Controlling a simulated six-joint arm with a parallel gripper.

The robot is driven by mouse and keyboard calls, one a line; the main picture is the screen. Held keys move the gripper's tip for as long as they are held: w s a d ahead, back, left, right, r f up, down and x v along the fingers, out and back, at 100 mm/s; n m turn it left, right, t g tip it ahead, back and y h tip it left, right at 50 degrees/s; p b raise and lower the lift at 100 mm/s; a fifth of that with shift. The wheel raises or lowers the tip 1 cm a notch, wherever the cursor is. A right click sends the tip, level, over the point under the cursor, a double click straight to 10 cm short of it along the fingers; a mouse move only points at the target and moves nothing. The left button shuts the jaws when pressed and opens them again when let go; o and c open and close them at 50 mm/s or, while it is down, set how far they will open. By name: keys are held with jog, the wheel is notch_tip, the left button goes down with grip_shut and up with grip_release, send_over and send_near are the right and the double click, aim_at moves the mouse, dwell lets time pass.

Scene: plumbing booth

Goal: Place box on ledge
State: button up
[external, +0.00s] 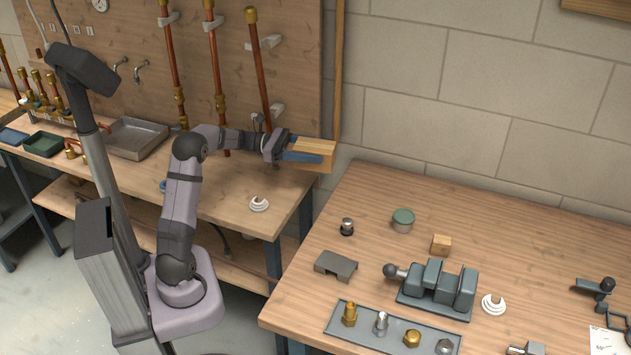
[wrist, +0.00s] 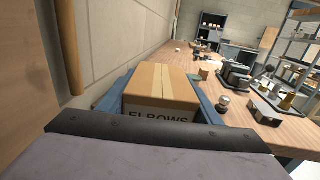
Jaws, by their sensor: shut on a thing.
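A tan cardboard box (wrist: 160,88) with the word ELBOWS on its near face sits between the two blue fingers of my gripper (wrist: 160,100) in the wrist view. In the external view my gripper (external: 308,150) is shut on the same box (external: 318,160) and holds it in the air. The box is above the gap near the right end of the left workbench, beside the wall. I cannot tell which surface in view is the ledge.
The left workbench (external: 225,185) carries a metal tray (external: 137,138); copper pipes (external: 215,60) stand on the wooden backboard above it. The right workbench (external: 350,280) holds a vise (external: 435,288), a fittings tray (external: 335,325), a green tin (external: 403,218) and a small wooden block (external: 440,244). Its back-left corner is clear.

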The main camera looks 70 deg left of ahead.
jog(key=s, duration=0.1)
jog(key=s+a, duration=0.1)
jog(key=s+f, duration=0.1)
jog(key=shift+s+a+b, duration=0.25)
jog(key=shift+s+b, duration=0.05)
jog(key=shift+b, duration=0.1)
jog(key=s+a+n+t+y+p, duration=0.2)
jog(key=s+a+n+y+p, duration=0.25)
jog(key=s+a, duration=0.5)
jog(key=s+a+n+t+y+p, duration=0.1)
jog(key=s+a+n+y+p, duration=0.35)
jog(key=s, duration=0.85)
jog(key=shift+m+y, duration=0.8)
jog(key=shift+w+a+f+b, duration=0.15)
jog(key=shift+f+b, duration=0.3)
jog(key=shift+f, duration=1.3)
jog(key=shift+s+a+f+b, duration=0.15)
jog(key=shift+f+b, duration=0.3)
jog(key=shift+f, duration=1.35)
jog(key=shift+w+a+f+b, duration=0.2)
jog(key=shift+f+b, duration=0.25)
jog(key=shift+f, duration=1.3)
jog(key=shift+f, duration=0.15)
jog(key=o, duration=1.3)
jog(key=shift+c, duration=0.2)
